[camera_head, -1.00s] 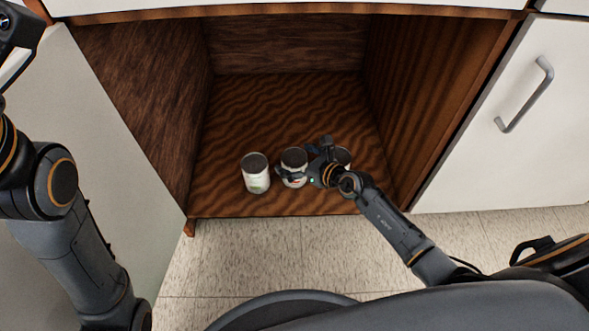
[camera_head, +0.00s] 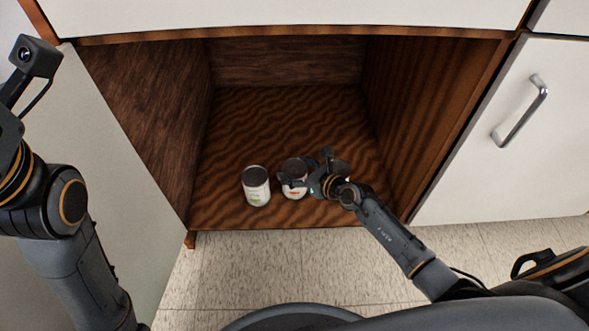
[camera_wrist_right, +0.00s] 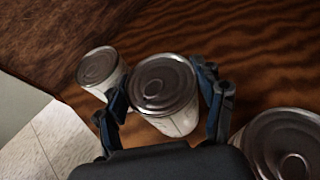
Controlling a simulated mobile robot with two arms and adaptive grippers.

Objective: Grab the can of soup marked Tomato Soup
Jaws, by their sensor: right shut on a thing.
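Three light cans with dark lids stand in a row on the cabinet floor. The middle can (camera_head: 295,192) has a red-orange mark; its lettering is too small to read. My right gripper (camera_head: 305,170) is shut on this can, with fingers on both sides. In the right wrist view, the can (camera_wrist_right: 163,85) sits between my fingers (camera_wrist_right: 166,95). The left can (camera_head: 257,188) has a green mark. The right can (camera_head: 342,168) is largely hidden by my right gripper. My left arm shows at the left, but its gripper fingers are out of view.
The open wooden cabinet (camera_head: 285,112) has free floor behind the cans and close side walls. A white door (camera_head: 110,160) stands open at the left. A white front with a metal handle (camera_head: 522,112) is at the right. Tiled floor (camera_head: 265,265) lies in front.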

